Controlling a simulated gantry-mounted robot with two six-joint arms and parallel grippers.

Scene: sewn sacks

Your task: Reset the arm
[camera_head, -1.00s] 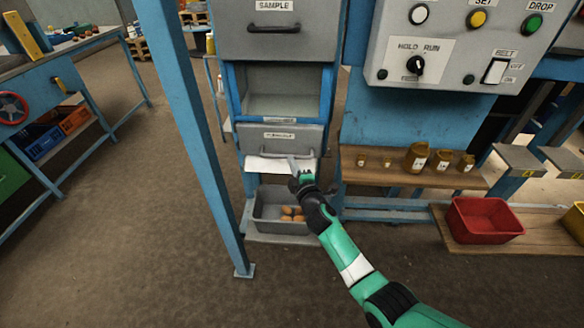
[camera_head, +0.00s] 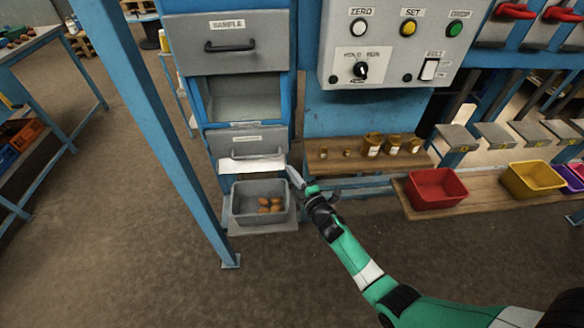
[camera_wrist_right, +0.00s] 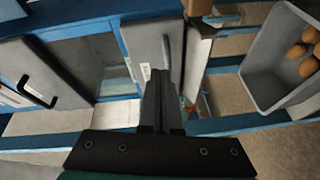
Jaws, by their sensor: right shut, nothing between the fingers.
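My right arm is green and black and reaches up from the lower right in the head view. Its gripper (camera_head: 294,177) is shut and empty, just right of the lower grey drawer (camera_head: 248,144) and beside the grey bin (camera_head: 240,218). In the right wrist view the closed fingers (camera_wrist_right: 159,80) point toward the cabinet, with nothing between them. The bin holds several brown potato-like lumps (camera_head: 270,206), which also show in the wrist view (camera_wrist_right: 304,58). My left gripper is not in view.
A grey control panel (camera_head: 390,45) hangs above a wooden shelf (camera_head: 330,165) with several brown jars. A blue post (camera_head: 150,120) stands left of the cabinet. A red bin (camera_head: 436,190) and a yellow bin (camera_head: 533,181) sit on the right. Floor at lower left is clear.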

